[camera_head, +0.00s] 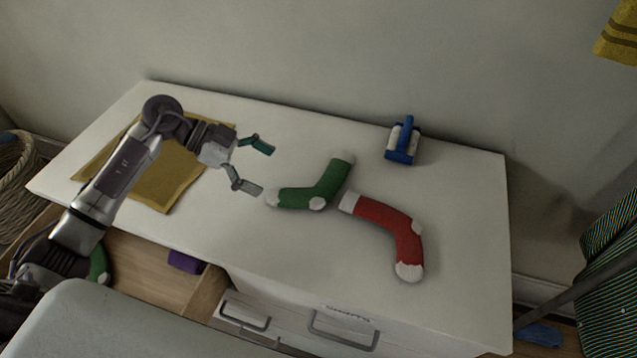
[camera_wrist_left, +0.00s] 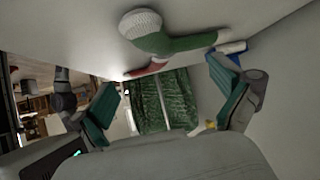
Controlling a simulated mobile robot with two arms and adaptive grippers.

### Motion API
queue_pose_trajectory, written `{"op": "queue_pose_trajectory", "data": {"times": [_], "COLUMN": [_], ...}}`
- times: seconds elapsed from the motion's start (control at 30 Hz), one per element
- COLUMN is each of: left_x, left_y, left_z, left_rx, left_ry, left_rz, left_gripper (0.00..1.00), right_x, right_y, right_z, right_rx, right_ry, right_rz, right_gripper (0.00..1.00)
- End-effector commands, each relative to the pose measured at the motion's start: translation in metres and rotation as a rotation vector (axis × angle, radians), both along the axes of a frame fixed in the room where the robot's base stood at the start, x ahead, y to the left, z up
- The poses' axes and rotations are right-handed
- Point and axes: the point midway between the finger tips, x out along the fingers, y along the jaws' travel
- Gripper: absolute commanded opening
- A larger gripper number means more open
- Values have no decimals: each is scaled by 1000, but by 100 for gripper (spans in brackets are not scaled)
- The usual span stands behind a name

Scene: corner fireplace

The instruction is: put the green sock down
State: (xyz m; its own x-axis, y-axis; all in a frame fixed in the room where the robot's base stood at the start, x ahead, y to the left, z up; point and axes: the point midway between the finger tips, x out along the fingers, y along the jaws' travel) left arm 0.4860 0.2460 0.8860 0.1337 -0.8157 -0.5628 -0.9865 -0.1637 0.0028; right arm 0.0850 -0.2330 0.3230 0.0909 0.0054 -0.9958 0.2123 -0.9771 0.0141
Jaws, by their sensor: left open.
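The green sock (camera_head: 318,188), with white toe, heel and cuff, lies on the white dresser top (camera_head: 290,245). My left gripper (camera_head: 262,168) is open and empty just to the left of the sock, with a small gap between its fingertips and the sock's toe. In the left wrist view the green sock (camera_wrist_left: 180,42) shows at the top, beyond the open fingers (camera_wrist_left: 172,90). A red sock (camera_head: 390,225) with white ends lies to the right of the green one. My right gripper is not in view.
A mustard cloth (camera_head: 160,180) lies flat under my left arm. A blue and white brush-like object (camera_head: 403,143) stands at the back right. An open drawer (camera_head: 150,270) at the front left holds a purple item (camera_head: 186,262).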

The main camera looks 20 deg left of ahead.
Motion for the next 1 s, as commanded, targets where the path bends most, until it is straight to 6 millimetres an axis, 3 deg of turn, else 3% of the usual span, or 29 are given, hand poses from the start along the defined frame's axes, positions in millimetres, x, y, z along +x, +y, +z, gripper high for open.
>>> {"op": "queue_pose_trajectory", "data": {"times": [0.1,0.43,0.7,1.0], "left_x": [3,8,14,15], "left_y": [-21,-45,-75,-79], "left_z": [-12,-30,-52,-56], "left_rx": [-3,-1,0,3], "left_ry": [0,-1,-1,-2], "left_rz": [-3,-2,-2,-2], "left_gripper": [100,100,100,100], "right_x": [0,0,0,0], "right_y": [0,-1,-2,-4], "right_z": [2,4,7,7], "right_rx": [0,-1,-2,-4], "right_ry": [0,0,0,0], "right_rz": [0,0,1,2], "right_gripper": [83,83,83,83]}}
